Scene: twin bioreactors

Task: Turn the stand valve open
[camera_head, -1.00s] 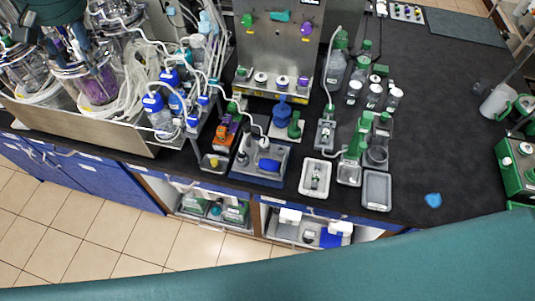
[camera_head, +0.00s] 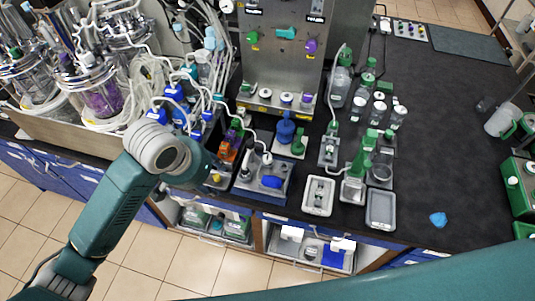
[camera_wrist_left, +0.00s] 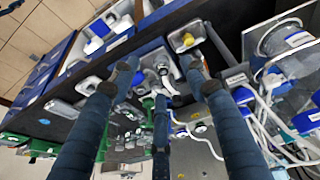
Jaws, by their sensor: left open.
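A grey-blue stand (camera_head: 248,190) near the bench's front edge bears a blue valve-like handle (camera_head: 271,182) and a dark fitting with a white tube. I cannot tell for sure that this handle is the stand valve. My left gripper (camera_wrist_left: 160,80) has its dark blue fingers spread and empty in the left wrist view, with a pale fitting and white tube beyond them. In the head view its wrist hides most of the gripper, left of the stand and apart from the blue handle. My right gripper is not in view.
Just left of the stand is an orange device (camera_head: 228,150) on a small tray. Blue-capped bottles and loose white tubes crowd further left. A steel panel (camera_head: 285,70) with coloured valves stands behind. White tray (camera_head: 319,196) and grey tray (camera_head: 381,209) lie right.

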